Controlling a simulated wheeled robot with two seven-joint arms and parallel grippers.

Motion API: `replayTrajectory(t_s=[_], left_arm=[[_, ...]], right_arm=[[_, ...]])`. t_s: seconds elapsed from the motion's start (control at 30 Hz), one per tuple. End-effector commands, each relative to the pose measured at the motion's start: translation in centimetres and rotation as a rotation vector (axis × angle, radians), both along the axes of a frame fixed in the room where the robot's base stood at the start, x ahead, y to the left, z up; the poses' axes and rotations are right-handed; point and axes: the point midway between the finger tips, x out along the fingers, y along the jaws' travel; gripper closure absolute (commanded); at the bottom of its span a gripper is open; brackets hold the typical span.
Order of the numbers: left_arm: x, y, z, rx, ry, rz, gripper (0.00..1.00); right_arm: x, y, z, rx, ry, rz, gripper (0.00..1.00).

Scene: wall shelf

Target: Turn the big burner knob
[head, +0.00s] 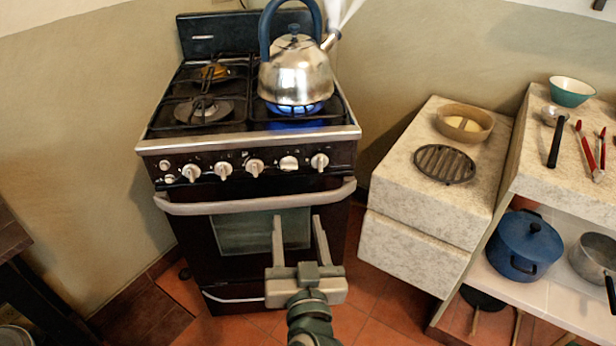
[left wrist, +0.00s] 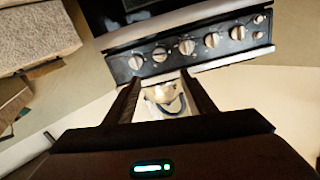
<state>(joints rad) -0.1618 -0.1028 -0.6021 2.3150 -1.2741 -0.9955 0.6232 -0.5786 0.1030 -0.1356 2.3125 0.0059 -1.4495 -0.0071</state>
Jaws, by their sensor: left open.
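A row of pale round knobs (head: 255,167) runs along the black front panel of the stove (head: 240,187). They also show in the left wrist view (left wrist: 187,46), beyond my fingertips. The knobs look close in size, so I cannot tell for certain which is the big one. The rightmost knob (head: 320,161) in the head view sits below the kettle side. My left gripper (head: 299,219) is open and empty, in front of the oven door, below the handle bar and apart from the knobs. My right gripper is not in view.
A metal kettle (head: 295,78) stands over a blue flame (head: 294,108) on the front right burner. The oven handle (head: 258,204) sticks out below the knobs. A stone counter (head: 400,185) with a bowl and a round grate stands to the right.

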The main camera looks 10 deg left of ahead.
Motion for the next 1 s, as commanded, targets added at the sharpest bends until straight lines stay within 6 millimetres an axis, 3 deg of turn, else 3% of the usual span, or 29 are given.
replayTrajectory(t_s=[0.47, 0.77, 1.0], left_arm=[[1.0, 0.3, 0.0, 0.005, 0.001, -0.003, 0.50], [4.8, 1.7, 0.1, 0.006, 0.000, -0.004, 0.50], [8.9, 3.3, 0.1, 0.007, 0.001, -0.002, 0.50]], right_arm=[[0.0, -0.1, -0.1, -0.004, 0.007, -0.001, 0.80], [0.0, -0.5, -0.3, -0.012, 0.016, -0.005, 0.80], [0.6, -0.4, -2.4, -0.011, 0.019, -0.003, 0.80]])
